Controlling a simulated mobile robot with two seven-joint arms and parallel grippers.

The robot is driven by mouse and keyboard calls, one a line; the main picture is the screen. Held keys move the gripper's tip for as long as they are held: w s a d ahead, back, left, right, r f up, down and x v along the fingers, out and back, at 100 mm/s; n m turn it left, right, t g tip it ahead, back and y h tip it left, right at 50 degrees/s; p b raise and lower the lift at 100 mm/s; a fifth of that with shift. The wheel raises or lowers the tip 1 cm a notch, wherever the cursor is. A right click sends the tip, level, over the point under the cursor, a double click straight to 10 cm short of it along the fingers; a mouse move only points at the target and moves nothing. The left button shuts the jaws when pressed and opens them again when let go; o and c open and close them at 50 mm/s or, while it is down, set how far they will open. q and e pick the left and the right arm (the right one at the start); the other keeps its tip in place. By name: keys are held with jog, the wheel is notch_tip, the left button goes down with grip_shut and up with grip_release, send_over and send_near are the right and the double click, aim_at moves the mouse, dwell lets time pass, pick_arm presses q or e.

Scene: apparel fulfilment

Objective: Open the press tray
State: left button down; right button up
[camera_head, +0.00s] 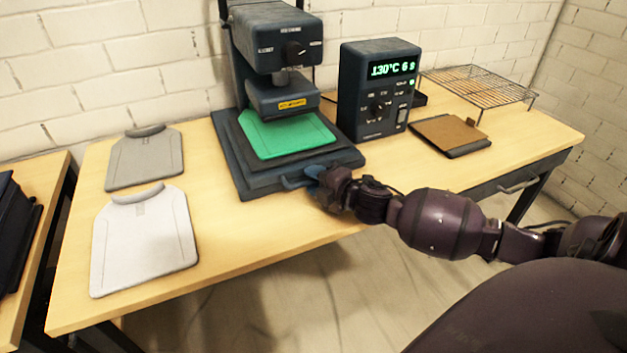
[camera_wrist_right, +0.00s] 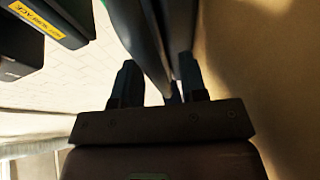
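The heat press (camera_head: 285,60) stands at the back of the table, its upper head raised over the lower part. The dark press tray (camera_head: 246,178) lies under the head, with a green garment-shaped sheet (camera_head: 285,138) on top. A curved handle (camera_head: 291,183) sits on the tray's front edge. My right gripper (camera_head: 318,184) is at the right part of this handle. In the right wrist view, a dark bar runs between its two spread fingers (camera_wrist_right: 158,88), with a visible gap beside the left finger. The fingertips' contact with the handle is not clear. My left gripper is out of view.
A control box (camera_head: 378,90) showing 130°C stands right of the press. A brown pad (camera_head: 448,133) and a wire rack (camera_head: 480,87) are farther right. A grey garment (camera_head: 145,160) and a white garment (camera_head: 143,243) lie at left. The wooden front strip is clear.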

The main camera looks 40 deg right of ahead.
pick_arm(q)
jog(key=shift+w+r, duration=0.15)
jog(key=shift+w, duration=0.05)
pick_arm(e)
jog(key=shift+w, duration=0.1)
jog(key=shift+c, duration=0.2)
